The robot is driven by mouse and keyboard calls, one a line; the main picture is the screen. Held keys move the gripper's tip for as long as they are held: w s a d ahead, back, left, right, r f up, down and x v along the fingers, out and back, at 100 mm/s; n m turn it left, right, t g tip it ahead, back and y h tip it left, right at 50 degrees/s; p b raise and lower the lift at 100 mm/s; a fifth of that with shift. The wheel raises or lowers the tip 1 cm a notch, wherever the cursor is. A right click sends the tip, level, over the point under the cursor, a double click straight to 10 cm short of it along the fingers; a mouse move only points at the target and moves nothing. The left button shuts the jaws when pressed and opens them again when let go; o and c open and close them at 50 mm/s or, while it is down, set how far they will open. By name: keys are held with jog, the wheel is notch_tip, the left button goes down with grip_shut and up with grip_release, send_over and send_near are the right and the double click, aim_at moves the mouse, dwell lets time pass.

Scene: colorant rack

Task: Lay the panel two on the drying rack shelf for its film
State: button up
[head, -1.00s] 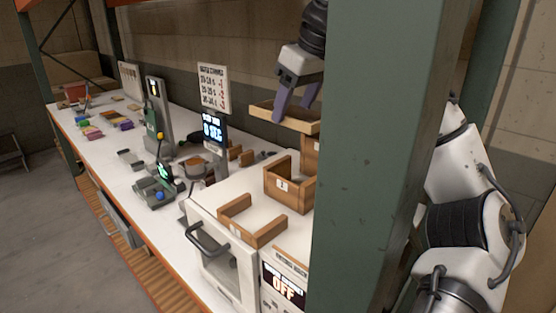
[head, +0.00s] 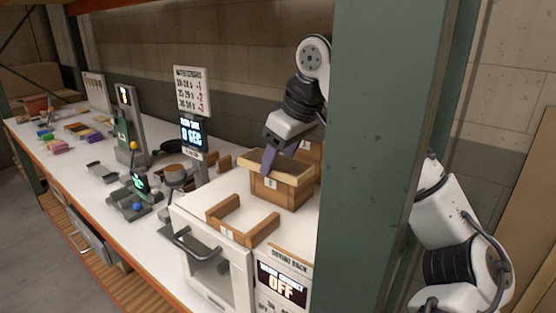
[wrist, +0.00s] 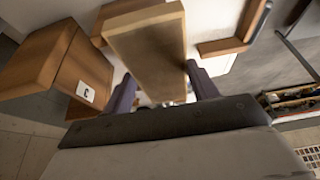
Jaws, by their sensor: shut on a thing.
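A pale wooden panel (wrist: 150,48) is between the two purple fingers of my gripper (wrist: 162,88) in the wrist view. In the head view my gripper (head: 278,158) points down over a wooden box-like holder (head: 284,191) with a small label, and the panel (head: 245,162) shows at that holder's top. I cannot tell whether the panel touches it. A low U-shaped wooden holder (head: 262,234) stands in front, and a further wooden piece (head: 312,150) is partly hidden behind. Which holder is the panel's shelf cannot be told.
A green post (head: 385,150) hides the area to the right. A signboard (head: 191,90) stands left of my gripper. In the wrist view, a wooden block labelled C (wrist: 85,92) is close at left.

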jog(key=shift+s+d+r, duration=0.1)
jog(key=o, duration=1.1)
jog(key=v, duration=1.2)
jog(key=shift+b, duration=0.35)
jog(key=shift+r, duration=0.1)
